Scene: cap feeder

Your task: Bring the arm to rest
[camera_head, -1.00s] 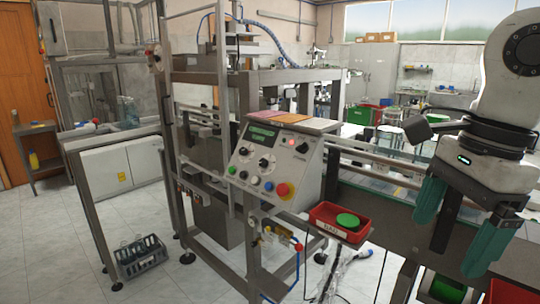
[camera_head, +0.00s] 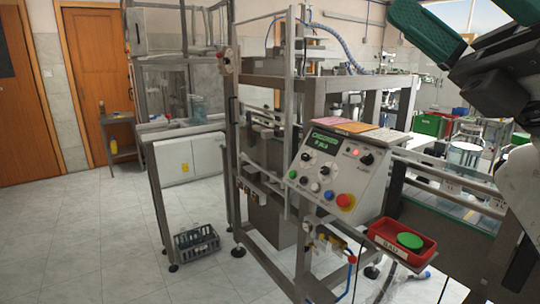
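My gripper (camera_head: 468,22) is at the upper right of the head view, raised and tilted, with green finger pads. One pad shows whole at the top; the other is partly cut off at the top right corner. The two pads stand apart and nothing shows between them. My arm runs down the right edge of the picture and is partly cut off.
The cap feeder's control panel (camera_head: 338,170) has knobs and a red button. A red tray (camera_head: 388,254) with a green round piece (camera_head: 410,241) sits right of it. A grey crate (camera_head: 196,243) stands on the floor. The floor (camera_head: 95,230) at left is clear.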

